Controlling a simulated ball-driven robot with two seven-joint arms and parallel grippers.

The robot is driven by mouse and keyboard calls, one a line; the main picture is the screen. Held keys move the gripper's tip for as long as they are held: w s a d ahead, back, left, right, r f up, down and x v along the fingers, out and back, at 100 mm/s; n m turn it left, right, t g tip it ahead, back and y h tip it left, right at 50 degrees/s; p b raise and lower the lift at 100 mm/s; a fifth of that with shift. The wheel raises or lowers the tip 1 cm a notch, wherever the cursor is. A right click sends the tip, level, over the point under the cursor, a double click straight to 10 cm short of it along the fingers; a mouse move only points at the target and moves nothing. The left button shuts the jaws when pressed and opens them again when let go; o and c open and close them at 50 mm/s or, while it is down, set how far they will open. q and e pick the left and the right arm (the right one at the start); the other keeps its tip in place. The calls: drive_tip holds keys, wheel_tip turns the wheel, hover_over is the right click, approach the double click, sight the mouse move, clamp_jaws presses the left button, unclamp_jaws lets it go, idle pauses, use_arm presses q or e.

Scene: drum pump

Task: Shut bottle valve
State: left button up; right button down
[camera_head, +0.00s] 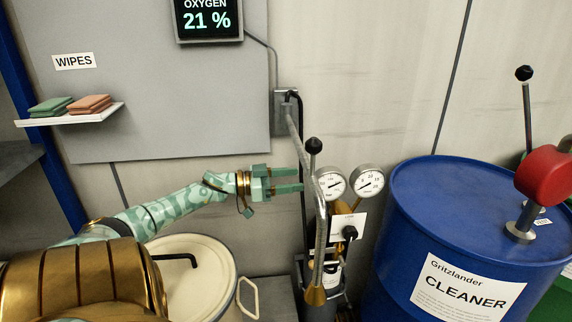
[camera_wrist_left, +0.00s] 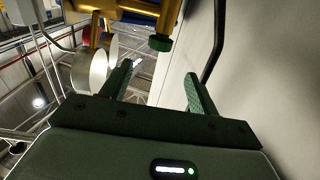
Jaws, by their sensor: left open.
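A gas bottle assembly with a brass regulator (camera_head: 339,209) stands right of centre in the head view. It carries two round white gauges (camera_head: 367,181), a white tag and a black knob (camera_head: 349,232). A hose and the bottle's lower parts partly overlap, and I cannot tell which knob is the bottle valve. My left gripper (camera_head: 299,179) is open and empty, level with the gauges and just left of them. In the left wrist view, brass fittings (camera_wrist_left: 135,8) with a dark green knob (camera_wrist_left: 160,43) lie beyond the open fingers (camera_wrist_left: 160,86). My right gripper is not in view.
A lever with a black ball (camera_head: 314,146) stands close to the left fingertips. A blue cleaner drum (camera_head: 400,225) with a red pump (camera_head: 545,175) is at the right. A cream lidded bin (camera_head: 185,262) stands below the arm. A shelf with wipes (camera_head: 70,116) is at the left.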

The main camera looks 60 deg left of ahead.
use_arm(q)
drive_tip(key=s+d+r+g+y+p, duration=0.2)
drive_tip(key=s+d+y+p, duration=0.4)
drive_tip(key=d+p, duration=0.4)
drive_tip(key=s+d+r+g+y+p, duration=0.3)
drive_tip(key=s+d+r+y+p, duration=0.2)
drive_tip(key=s+d+p, duration=0.3)
drive_tip(key=d+y+p, duration=0.1)
drive_tip(key=d+p, duration=0.2)
drive_tip(key=p, duration=0.2)
drive_tip(key=shift+s+d+p, duration=0.15)
drive_tip(key=shift+s+p, duration=0.15)
drive_tip(key=shift+p, duration=0.1)
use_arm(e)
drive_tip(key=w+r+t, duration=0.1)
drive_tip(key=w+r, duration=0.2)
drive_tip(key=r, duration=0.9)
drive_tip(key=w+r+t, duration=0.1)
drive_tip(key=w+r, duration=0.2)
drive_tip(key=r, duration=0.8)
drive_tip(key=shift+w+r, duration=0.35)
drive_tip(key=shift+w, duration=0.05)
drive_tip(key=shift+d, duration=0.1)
